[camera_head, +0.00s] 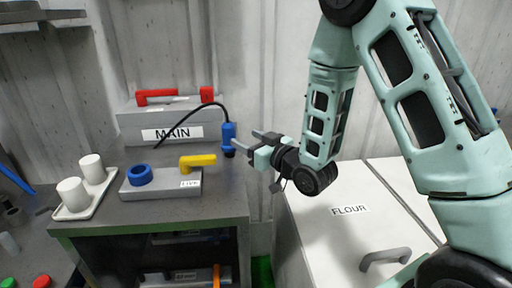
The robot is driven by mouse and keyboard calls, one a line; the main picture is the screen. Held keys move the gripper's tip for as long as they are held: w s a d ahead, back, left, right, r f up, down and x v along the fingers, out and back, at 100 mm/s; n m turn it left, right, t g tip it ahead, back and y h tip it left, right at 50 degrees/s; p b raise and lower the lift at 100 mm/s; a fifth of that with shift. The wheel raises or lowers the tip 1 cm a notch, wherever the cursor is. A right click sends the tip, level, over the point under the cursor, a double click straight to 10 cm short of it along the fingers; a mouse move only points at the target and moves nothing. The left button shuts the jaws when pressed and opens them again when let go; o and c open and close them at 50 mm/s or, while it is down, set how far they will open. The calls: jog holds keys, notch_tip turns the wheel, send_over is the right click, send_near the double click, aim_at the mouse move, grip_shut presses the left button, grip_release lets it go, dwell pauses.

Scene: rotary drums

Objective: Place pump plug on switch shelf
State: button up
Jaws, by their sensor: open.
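A blue plug (228,137) stands at the end of a black cable (216,105) that arches from near the grey box labelled MAIN (127,124). My gripper (247,140) is open, with its two grey fingers pointing left toward the plug. The fingertips are close to the plug's right side; I cannot tell whether they touch it. The grey shelf top (215,193) carries the MAIN box and a smaller grey box (160,188) with a blue ring socket (140,175) and a yellow handle (198,160). I cannot tell whether the plug rests on the shelf top or hangs.
A white tray (75,208) with two white cups stands at the left. A red handle (156,96) is on the MAIN box. A lower shelf below holds dim boxes. A white bin labelled FLOUR (330,245) stands right, under my arm. Bare shelf top lies at the front right.

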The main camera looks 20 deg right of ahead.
jog(key=s+a+g, duration=0.1)
jog(key=a, duration=0.1)
jog(key=s+a+f+g, duration=0.1)
jog(key=s+g, duration=0.1)
jog(key=s+a+f+g, duration=0.1)
jog(key=a, duration=0.1)
jog(key=shift+s+a+n+g+h, duration=0.3)
jog(key=shift+s+a+n, duration=0.05)
jog(key=shift+n, duration=0.05)
jog(key=s+a+g, duration=0.1)
jog(key=s, duration=0.1)
jog(key=s+a+f+g, duration=0.1)
jog(key=s+a+g, duration=0.1)
jog(key=s+a+n+g, duration=0.1)
jog(key=s, duration=0.2)
jog(key=shift+s+a+f+g+h, duration=0.1)
jog(key=shift+a+f+g+h, duration=0.2)
jog(key=shift+a+h, duration=0.1)
jog(key=s+r+n+g+h, duration=0.2)
jog(key=s+g, duration=0.6)
jog(key=s, duration=1.3)
jog(key=shift+s+a+h, duration=0.15)
jog(key=shift+a+h, duration=0.25)
jog(key=shift+h, duration=0.4)
